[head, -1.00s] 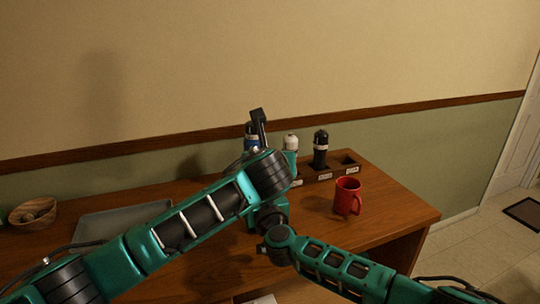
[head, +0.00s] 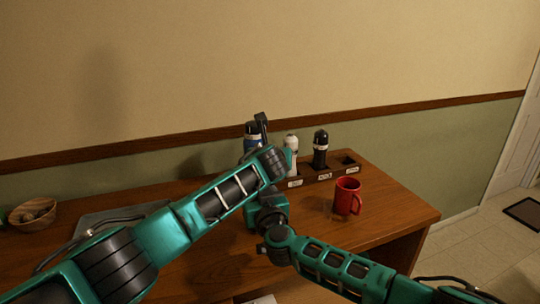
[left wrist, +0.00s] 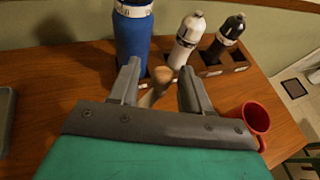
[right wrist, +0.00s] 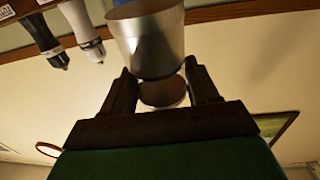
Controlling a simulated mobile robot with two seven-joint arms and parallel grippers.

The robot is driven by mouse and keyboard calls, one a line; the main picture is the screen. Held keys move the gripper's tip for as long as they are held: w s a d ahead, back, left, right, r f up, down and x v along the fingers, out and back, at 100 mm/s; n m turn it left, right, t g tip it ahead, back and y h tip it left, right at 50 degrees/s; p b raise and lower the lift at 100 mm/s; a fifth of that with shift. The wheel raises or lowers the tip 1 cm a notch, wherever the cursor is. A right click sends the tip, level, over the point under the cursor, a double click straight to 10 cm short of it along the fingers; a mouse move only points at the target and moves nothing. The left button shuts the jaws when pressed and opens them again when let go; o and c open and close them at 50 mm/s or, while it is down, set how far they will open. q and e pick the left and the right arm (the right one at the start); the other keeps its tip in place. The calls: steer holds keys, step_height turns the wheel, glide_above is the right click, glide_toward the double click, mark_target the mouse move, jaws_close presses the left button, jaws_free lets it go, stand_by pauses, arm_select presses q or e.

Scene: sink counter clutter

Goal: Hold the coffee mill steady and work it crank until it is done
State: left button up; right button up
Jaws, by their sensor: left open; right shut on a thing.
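The coffee mill's silver body (right wrist: 148,40) shows in the right wrist view, with a brown round part between the fingers. My right gripper (right wrist: 158,68) is shut on the mill. In the left wrist view a small brown knob (left wrist: 162,73), apparently the crank's, stands on a pale, partly hidden shaft. My left gripper (left wrist: 160,66) is open, with its fingers on either side of the knob; whether they touch it cannot be told. In the head view my arms hide most of the mill and both gripper tips.
A blue bottle (left wrist: 132,32), a white bottle (left wrist: 187,40) and a black bottle (head: 320,150) stand at the back by a wooden rack (head: 345,170). A red mug (head: 346,196) stands to the right. A grey tray (head: 95,222) and a wooden bowl (head: 33,213) are left.

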arm_select(q)
steer(key=shift+w+f, duration=0.2)
steer(key=shift+w, duration=0.2)
steer(key=shift+c, duration=0.2)
steer(key=shift+a, duration=0.1)
jaws_close()
stand_by(0.3)
